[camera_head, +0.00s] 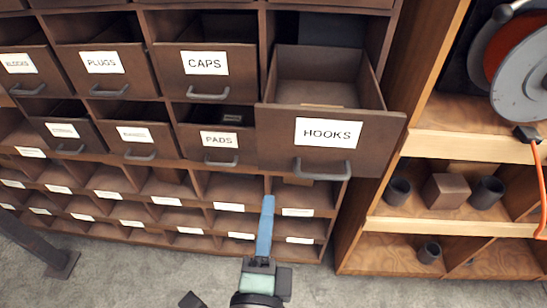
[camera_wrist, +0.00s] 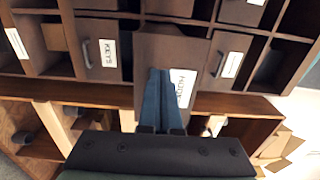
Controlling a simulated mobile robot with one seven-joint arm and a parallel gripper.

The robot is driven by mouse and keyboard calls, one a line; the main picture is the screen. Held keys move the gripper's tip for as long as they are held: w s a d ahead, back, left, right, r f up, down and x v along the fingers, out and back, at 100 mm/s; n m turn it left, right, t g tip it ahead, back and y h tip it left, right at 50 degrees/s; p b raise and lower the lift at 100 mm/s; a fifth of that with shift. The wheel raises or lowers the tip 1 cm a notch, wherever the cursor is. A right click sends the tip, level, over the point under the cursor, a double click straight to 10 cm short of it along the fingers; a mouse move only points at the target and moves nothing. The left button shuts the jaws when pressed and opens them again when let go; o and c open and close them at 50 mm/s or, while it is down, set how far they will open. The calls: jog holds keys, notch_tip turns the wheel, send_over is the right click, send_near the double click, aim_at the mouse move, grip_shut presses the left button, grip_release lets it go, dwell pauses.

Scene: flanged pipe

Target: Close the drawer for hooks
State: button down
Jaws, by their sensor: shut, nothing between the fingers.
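The hooks drawer (camera_head: 380,140) is brown with a white HOOKS label and a grey bar handle (camera_head: 322,174). In the head view it stands well out from the cabinet, its inside visible from above. A small light brown piece shows inside it near the front panel. My gripper (camera_head: 268,202) has blue fingers pressed together and empty. In the head view they appear below and left of the handle. In the wrist view the gripper (camera_wrist: 160,74) overlaps the hooks drawer front (camera_wrist: 150,48), covering part of its label. Whether the fingertips touch the drawer cannot be told.
Drawers labelled CAPS (camera_head: 180,75), PADS (camera_head: 195,142) and PLUGS (camera_head: 78,62) also stand out to the left. Open labelled cubbies lie below. A wooden shelf (camera_head: 440,232) with dark cups and a cable reel (camera_head: 522,75) stands right.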

aim_at(275, 152)
jog(key=w+p, duration=0.2)
jog(key=w, duration=0.6)
jog(key=shift+w+r, duration=0.1)
jog(key=shift+r, duration=0.05)
jog(key=shift+w+p, duration=0.3)
jog(key=shift+w, duration=0.5)
